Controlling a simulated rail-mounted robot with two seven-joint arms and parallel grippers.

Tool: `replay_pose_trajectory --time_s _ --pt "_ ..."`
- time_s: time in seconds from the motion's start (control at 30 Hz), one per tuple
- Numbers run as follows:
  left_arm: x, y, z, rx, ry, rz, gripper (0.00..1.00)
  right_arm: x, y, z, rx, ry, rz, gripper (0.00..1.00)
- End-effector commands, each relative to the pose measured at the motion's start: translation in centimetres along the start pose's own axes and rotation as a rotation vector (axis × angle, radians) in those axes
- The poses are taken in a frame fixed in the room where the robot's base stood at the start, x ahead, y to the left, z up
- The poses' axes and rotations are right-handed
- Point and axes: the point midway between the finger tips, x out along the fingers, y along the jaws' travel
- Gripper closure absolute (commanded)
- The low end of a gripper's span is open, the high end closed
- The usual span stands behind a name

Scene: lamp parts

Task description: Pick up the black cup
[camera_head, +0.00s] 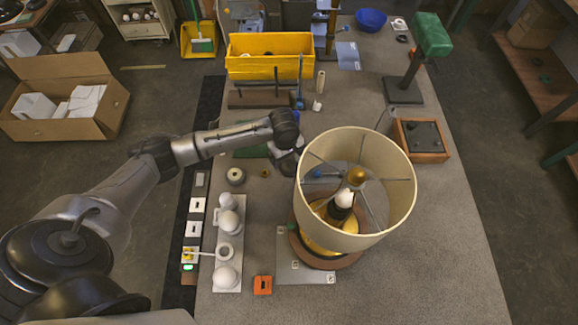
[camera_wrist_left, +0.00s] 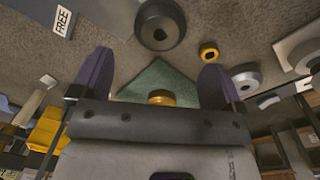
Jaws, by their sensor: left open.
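A black cup-shaped part (camera_head: 339,212) sits inside the lampshade (camera_head: 318,225), below a white bulb (camera_head: 345,197). In the left wrist view my left gripper (camera_wrist_left: 157,66) is open and empty, pointing down over a green mat (camera_wrist_left: 158,78). A small gold piece (camera_wrist_left: 161,97) shows between and below the fingers. My right gripper is not in view.
A grey ring-shaped piece (camera_head: 235,176) and a small gold ring (camera_head: 265,173) lie left of the lamp. A white tray with several round white parts (camera_head: 228,255) is nearer. A yellow bin (camera_head: 268,66) stands farther back.

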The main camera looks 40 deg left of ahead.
Motion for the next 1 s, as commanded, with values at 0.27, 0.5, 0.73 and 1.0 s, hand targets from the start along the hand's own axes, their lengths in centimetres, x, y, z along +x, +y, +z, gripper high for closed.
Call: replay_pose_trajectory --time_s 0.27,0.5,0.73,1.0 --pt "2.3 0.0 0.0 0.002 0.0 0.001 0.06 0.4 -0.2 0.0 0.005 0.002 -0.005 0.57" --pt "4.5 0.0 0.1 0.002 0.001 -0.001 0.06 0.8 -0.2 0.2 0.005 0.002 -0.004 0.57" --pt "7.0 0.0 0.1 0.001 0.001 0.0 0.06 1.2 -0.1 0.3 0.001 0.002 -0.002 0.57" --pt "7.6 0.0 0.2 0.002 0.001 0.002 0.06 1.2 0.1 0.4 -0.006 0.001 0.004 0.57"
